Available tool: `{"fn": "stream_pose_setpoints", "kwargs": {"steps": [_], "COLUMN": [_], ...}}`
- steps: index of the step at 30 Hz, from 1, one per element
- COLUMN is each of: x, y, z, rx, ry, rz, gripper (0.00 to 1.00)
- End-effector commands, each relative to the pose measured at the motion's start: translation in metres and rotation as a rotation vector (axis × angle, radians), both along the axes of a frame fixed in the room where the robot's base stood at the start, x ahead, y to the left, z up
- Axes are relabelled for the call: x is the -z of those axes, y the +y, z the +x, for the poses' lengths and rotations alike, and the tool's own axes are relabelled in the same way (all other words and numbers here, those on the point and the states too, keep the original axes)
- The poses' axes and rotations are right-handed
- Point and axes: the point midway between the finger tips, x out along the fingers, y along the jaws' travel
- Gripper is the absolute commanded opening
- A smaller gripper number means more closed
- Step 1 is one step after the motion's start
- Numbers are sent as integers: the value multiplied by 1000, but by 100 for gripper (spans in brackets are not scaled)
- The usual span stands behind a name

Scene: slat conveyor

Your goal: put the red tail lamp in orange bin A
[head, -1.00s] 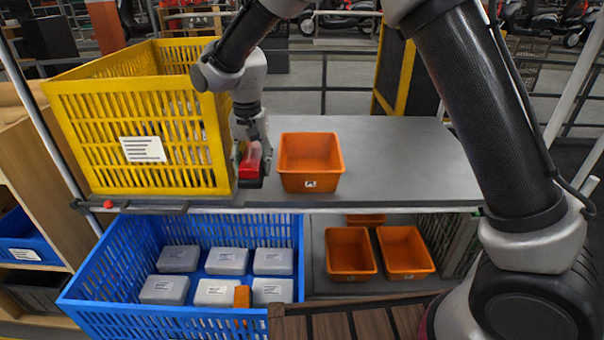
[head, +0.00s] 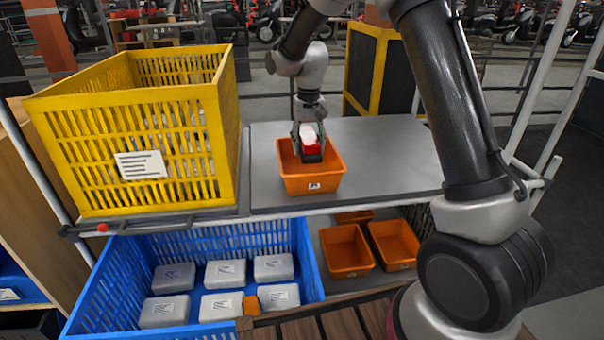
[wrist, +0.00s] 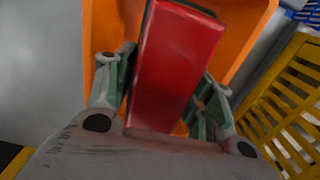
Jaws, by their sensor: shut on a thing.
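The red tail lamp (head: 312,147) is held in my gripper (head: 310,138), which is shut on it. In the head view the lamp is at the mouth of an orange bin (head: 312,185) on the grey upper shelf, with a white label on its front that is too small to read surely. The wrist view shows the lamp (wrist: 175,65) between the two fingers, with the orange bin (wrist: 100,35) behind it. Whether the lamp touches the bin floor is hard to tell.
A tall yellow crate (head: 85,160) stands left of the bin. Below, a blue crate (head: 110,275) holds several grey boxes (head: 225,273). More orange bins (head: 347,250) sit on the lower shelf. The grey shelf (head: 390,165) is clear right of the bin.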

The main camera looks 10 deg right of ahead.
Motion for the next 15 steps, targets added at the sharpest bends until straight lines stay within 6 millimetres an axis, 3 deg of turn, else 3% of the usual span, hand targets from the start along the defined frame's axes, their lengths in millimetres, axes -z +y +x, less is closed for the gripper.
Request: {"fn": "stream_pose_setpoints", "kwargs": {"steps": [4,15], "x": [31,74], "y": [0,1], "z": [-1,0], "rx": [0,0], "ry": [4,3], "rz": [-1,-1], "gripper": [22,22]}}
